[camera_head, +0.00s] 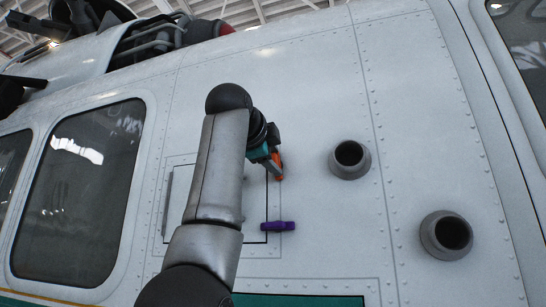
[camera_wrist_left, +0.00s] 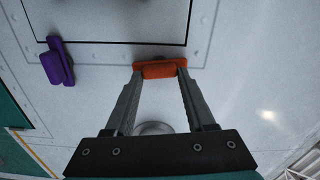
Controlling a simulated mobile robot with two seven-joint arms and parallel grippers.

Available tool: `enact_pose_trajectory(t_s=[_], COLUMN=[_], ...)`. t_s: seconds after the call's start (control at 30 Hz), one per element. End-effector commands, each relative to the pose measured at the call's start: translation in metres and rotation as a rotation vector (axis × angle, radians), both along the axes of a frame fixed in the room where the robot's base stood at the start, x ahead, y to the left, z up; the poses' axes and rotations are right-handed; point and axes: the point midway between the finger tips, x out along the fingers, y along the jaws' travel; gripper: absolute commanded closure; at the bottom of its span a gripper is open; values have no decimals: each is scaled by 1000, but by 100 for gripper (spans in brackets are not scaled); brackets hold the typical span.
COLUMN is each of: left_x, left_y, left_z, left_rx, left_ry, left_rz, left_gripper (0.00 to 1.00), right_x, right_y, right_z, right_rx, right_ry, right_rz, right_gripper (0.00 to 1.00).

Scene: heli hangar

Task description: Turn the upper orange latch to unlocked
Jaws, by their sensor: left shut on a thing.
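The upper orange latch (camera_head: 278,167) is at the right edge of the hatch panel (camera_head: 257,207) on the helicopter's side. It also shows in the left wrist view (camera_wrist_left: 160,69), lying roughly along the panel's dark edge line. My left gripper (camera_wrist_left: 160,67) is shut on it, with one finger at each end. In the head view my left gripper (camera_head: 276,163) is partly hidden behind my own arm, which also covers much of the panel. A purple latch (camera_head: 278,226) sits lower and lies across the panel's right edge. My right gripper is out of view.
Two round grey ports (camera_head: 350,160) (camera_head: 446,235) stick out of the hull to the right. A dark window (camera_head: 80,190) is at the left. The riveted hull between the latches and the ports is clear.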

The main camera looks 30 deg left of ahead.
Motion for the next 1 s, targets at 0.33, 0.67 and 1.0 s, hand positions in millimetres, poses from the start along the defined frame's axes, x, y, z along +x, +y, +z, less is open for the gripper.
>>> enact_pose_trajectory(t_s=[0.33,0.67,1.0], left_x=[0,0,0], left_y=[-1,-1,-1], left_z=[-1,-1,-1], left_rx=[128,150,149], left_ry=[31,37,37], left_rz=[-2,-2,-1], left_gripper=[100,100,31], right_x=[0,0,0], right_y=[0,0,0], right_z=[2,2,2], right_rx=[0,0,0], right_ry=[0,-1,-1], right_rz=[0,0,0], right_gripper=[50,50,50])
